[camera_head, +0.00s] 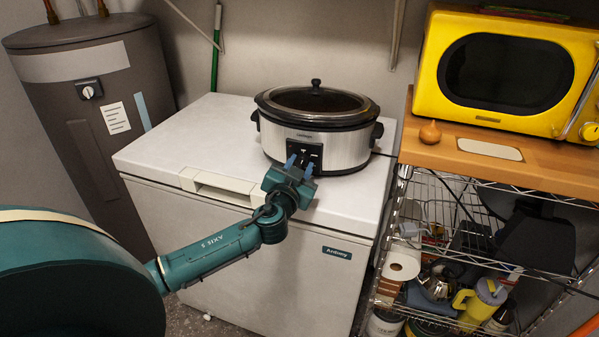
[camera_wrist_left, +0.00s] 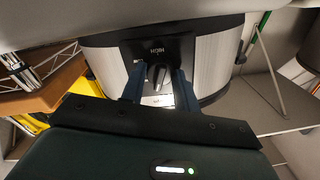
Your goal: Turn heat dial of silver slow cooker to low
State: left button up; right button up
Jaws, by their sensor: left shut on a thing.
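The silver slow cooker (camera_head: 347,148) stands upright on the white chest freezer, with a dark lid and black handles. Its black control panel (camera_head: 312,149) faces me. My left gripper (camera_head: 300,164) is at the front of this panel. In the left wrist view the cooker (camera_wrist_left: 210,65) appears upside down. There the dark heat dial (camera_wrist_left: 156,75) sits between the two blue fingers of my left gripper (camera_wrist_left: 157,85), which are shut on it. The inverted word HIGH shows above the dial on the panel. Where the dial points is not clear. My right gripper is not in view.
The white freezer (camera_head: 170,150) has free room on top left of the cooker. A grey water heater (camera_head: 95,130) stands at the left. A yellow microwave (camera_head: 430,75) sits on a wooden-topped wire shelf (camera_head: 560,165) close on the right.

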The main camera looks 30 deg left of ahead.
pick_arm(q)
jog(key=shift+m, duration=0.9)
jog(key=m, duration=0.2)
jog(key=shift+m, duration=0.4)
jog(key=m+p, duration=0.2)
jog(key=m, duration=0.4)
jog(key=shift+r, duration=0.1)
jog(key=m+p, duration=0.1)
jog(key=m, duration=0.4)
jog(key=shift+m+p, duration=0.7)
jog(key=shift+m, duration=1.2)
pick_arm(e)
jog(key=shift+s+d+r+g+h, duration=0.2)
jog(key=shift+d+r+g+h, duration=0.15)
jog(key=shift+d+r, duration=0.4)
